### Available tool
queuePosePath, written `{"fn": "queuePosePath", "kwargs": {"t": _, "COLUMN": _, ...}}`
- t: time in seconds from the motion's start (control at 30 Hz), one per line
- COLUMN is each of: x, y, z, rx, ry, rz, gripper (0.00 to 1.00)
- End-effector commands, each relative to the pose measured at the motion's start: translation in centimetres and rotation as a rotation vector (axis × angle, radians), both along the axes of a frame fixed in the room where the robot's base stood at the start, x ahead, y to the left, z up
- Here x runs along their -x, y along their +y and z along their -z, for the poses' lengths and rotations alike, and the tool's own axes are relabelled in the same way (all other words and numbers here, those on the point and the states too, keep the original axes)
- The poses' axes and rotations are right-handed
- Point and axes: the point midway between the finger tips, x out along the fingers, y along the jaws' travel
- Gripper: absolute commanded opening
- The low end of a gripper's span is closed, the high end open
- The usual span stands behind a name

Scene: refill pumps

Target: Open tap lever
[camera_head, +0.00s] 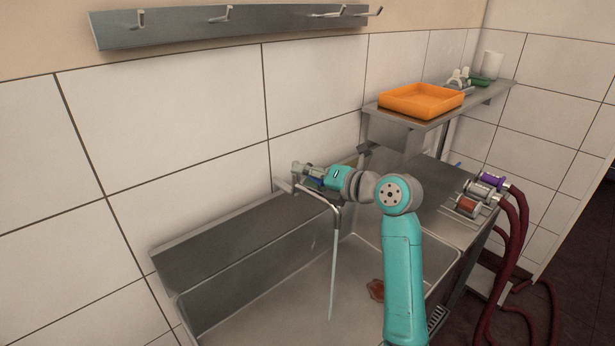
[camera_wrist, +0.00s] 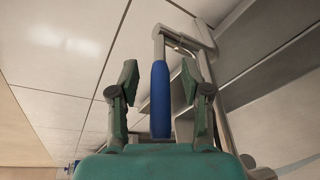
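The tap lever is a blue bar (camera_wrist: 160,98) between the two fingers of my gripper (camera_wrist: 160,80) in the wrist view. The fingers are open, with a visible gap on each side of the lever. In the head view my gripper (camera_head: 306,172) is at the wall above the sink, and a small bit of the blue lever (camera_head: 316,182) shows beside it. The tap's metal spout (camera_head: 322,197) reaches out below my gripper. A thin pale streak (camera_head: 333,265) runs from the spout's end down into the sink; I cannot tell if it is water. My gripper partly hides the tap body.
The steel sink (camera_head: 225,303) lies below, with a reddish-brown item (camera_head: 376,289) in it. An orange tray (camera_head: 421,100) stands on a wall shelf at right. Pump fittings with dark red hoses (camera_head: 513,232) are on the right. A hook rail (camera_head: 180,29) hangs above.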

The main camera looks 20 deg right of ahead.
Motion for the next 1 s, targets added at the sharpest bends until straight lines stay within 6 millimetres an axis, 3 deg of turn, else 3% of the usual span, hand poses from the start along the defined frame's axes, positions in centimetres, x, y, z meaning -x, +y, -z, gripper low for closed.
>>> {"fn": "queuePosePath", "kwargs": {"t": 0.27, "x": 0.8, "y": -0.5, "z": -0.2, "rx": 0.0, "ry": 0.0, "rz": 0.001, "gripper": 0.47}}
{"fn": "queuePosePath", "kwargs": {"t": 0.7, "x": 7.8, "y": -4.2, "z": -1.9, "rx": 0.001, "ry": -0.001, "rz": 0.003, "gripper": 0.47}}
{"fn": "queuePosePath", "kwargs": {"t": 1.0, "x": 10.2, "y": -5.4, "z": -2.5, "rx": 0.0, "ry": 0.001, "rz": 0.001, "gripper": 0.47}}
